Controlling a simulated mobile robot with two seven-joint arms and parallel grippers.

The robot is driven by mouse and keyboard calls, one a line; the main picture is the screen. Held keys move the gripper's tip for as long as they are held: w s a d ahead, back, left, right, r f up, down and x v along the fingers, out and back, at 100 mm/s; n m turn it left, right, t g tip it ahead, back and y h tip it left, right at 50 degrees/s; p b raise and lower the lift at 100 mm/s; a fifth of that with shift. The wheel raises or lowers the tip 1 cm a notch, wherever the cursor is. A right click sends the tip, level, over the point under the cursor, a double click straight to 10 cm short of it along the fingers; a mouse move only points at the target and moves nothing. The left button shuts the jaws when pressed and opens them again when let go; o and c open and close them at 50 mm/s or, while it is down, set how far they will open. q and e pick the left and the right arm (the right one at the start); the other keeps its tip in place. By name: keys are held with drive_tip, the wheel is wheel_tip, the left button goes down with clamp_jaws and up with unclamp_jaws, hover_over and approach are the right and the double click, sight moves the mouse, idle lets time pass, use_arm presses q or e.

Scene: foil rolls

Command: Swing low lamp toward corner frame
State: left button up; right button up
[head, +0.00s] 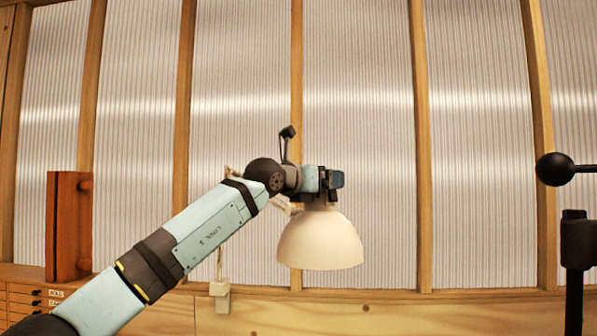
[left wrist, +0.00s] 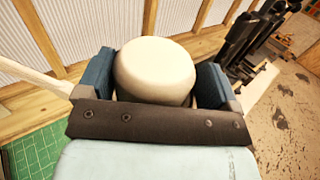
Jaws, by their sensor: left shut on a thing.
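The lamp has a cream dome shade (head: 320,243) that hangs open side down in the head view, before the ribbed wall. My left gripper (head: 328,184) is shut on the top of the lamp. In the left wrist view the round cream lamp top (left wrist: 155,68) sits between the blue finger pads of my left gripper (left wrist: 153,85). A pale lamp arm (left wrist: 40,79) runs off to the left there. In the head view my arm hides much of the lamp arm; a pale clamp base (head: 220,294) shows below. I cannot tell which part is the corner frame. My right gripper is out of view.
A red-brown wooden piece (head: 68,226) stands at the left above small drawers (head: 38,299). A black stand with a ball knob (head: 555,169) is at the right.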

use_arm(q)
drive_tip(key=shift+w+d+f+p, duration=0.1)
drive_tip(key=shift+w+d+p, duration=0.1)
drive_tip(key=shift+w+d, duration=0.25)
drive_tip(key=shift+w+d+p, duration=0.15)
drive_tip(key=shift+w+d, duration=0.1)
drive_tip(key=shift+d, duration=0.4)
drive_tip(key=shift+a, duration=0.1)
drive_tip(key=o, duration=1)
drive_tip(key=shift+o, duration=0.2)
drive_tip(key=shift+w+d, duration=0.2)
drive_tip(key=shift+d, duration=0.2)
drive_tip(key=shift+s+a+b, duration=0.35)
drive_tip(key=shift+a+b, duration=0.05)
drive_tip(key=shift+a, duration=0.05)
drive_tip(key=b+v, duration=0.5)
drive_tip(key=v, duration=0.7)
drive_tip(key=shift+s+a, duration=0.3)
